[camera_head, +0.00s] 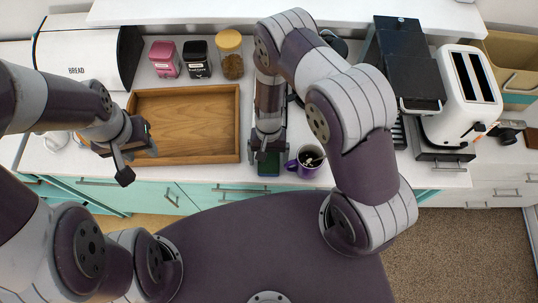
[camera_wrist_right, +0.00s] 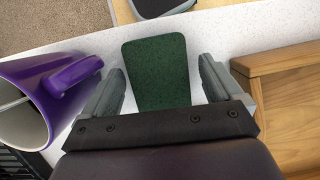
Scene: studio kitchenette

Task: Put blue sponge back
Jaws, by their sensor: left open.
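The sponge shows a dark green, rough top face in the right wrist view (camera_wrist_right: 157,72); its blue part is hard to make out. In the head view the sponge (camera_head: 268,167) lies on the white counter near its front edge. My right gripper (camera_head: 267,152) points down over it. In the right wrist view its fingers (camera_wrist_right: 160,84) are spread apart on either side of the sponge, with gaps at both sides. My left gripper (camera_head: 138,160) is open and empty at the left front corner of the wooden tray (camera_head: 183,160).
A purple mug (camera_head: 304,162) with something in it stands close to the right of my right gripper. The wooden tray is empty.

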